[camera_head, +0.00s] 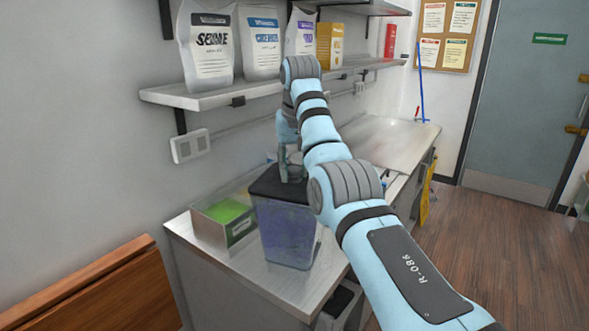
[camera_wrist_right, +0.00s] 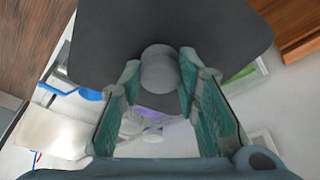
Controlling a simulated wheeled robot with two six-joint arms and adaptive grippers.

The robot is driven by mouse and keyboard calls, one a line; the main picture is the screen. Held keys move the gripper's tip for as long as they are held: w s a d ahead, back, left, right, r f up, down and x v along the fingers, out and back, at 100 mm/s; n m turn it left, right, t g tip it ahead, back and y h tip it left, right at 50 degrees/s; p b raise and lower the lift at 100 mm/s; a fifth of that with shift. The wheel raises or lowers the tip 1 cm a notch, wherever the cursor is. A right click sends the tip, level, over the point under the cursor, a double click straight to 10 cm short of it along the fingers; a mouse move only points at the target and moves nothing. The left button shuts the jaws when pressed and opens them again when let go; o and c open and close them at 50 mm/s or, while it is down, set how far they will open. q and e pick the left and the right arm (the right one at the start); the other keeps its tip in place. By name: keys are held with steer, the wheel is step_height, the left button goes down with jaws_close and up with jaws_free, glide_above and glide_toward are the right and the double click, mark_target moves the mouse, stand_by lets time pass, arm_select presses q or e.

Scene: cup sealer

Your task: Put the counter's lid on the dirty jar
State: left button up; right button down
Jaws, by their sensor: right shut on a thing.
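The dirty jar (camera_head: 287,235) is a tall, clear, purple-tinted container standing upright on the metal counter. The dark lid (camera_head: 276,183) is over its mouth in the head view; I cannot tell whether it is fully seated. My right gripper (camera_head: 291,172) is above the lid, shut on its knob. In the right wrist view the lid (camera_wrist_right: 170,28) spans the top, with its round grey knob (camera_wrist_right: 160,70) between the fingers of my right gripper (camera_wrist_right: 158,82). A little purple of the jar (camera_wrist_right: 168,103) shows past the lid. My left gripper is out of view.
A box with a green content (camera_head: 226,212) stands left of the jar on the counter (camera_head: 285,283). A wall shelf (camera_head: 205,97) with several bags is above, close to my right arm. The counter's far part (camera_head: 385,138) looks mostly clear.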

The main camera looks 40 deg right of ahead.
steer(key=shift+f, duration=0.1)
stand_by(0.3)
steer(key=shift+f, duration=0.2)
steer(key=c, duration=1.1)
jaws_free()
steer(key=o, duration=0.5)
steer(key=shift+c, duration=0.2)
